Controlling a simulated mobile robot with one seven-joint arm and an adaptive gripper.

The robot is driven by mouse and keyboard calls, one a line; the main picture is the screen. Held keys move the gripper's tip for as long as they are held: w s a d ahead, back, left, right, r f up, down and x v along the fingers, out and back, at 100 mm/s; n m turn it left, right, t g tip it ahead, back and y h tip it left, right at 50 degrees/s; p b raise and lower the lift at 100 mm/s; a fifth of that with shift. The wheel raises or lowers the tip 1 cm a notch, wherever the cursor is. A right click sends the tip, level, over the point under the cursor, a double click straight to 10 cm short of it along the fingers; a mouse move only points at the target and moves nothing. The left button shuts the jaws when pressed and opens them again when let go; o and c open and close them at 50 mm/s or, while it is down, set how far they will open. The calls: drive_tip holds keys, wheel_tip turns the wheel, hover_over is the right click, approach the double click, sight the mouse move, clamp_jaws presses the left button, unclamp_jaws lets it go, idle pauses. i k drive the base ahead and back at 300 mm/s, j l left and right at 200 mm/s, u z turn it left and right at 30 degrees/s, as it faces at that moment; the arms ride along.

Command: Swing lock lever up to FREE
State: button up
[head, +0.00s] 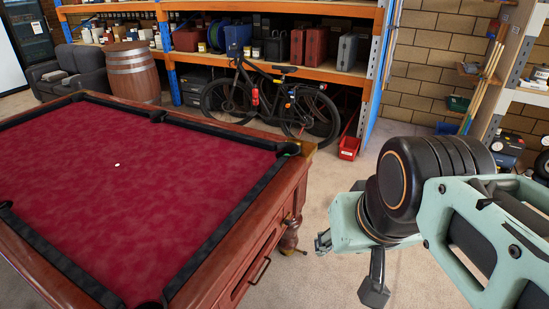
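No lock lever or FREE marking can be made out. The pool table (130,190), with red cloth and a brown wooden body, fills the left and middle. A thin dark handle-like bar (260,270) is on its near right side; I cannot tell if it is the lever. A small dark fitting (289,219) is near the table's right corner. My gripper (373,290) hangs at the lower right, over the floor, right of the table and apart from it. One dark finger part shows below my wrist; the rest is hidden, so its opening cannot be judged.
Behind the table stand a wooden barrel (131,72), a grey armchair (70,72), a black bicycle (270,100) and orange-beamed shelving (270,68) with cases. A red bin (349,148) is on the floor. Carpet (325,190) is clear between table and arm.

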sight(287, 222)
drive_tip(key=k, duration=1)
drive_tip(key=i+l+u, duration=0.1)
drive_tip(key=i+l, duration=0.4)
drive_tip(key=i, duration=0.25)
drive_tip(key=i+l+u, duration=0.1)
drive_tip(key=i+l, duration=0.45)
drive_tip(key=i, duration=0.2)
drive_tip(key=i+l, duration=0.6)
drive_tip(key=i, duration=0.15)
drive_tip(key=j+u, duration=0.05)
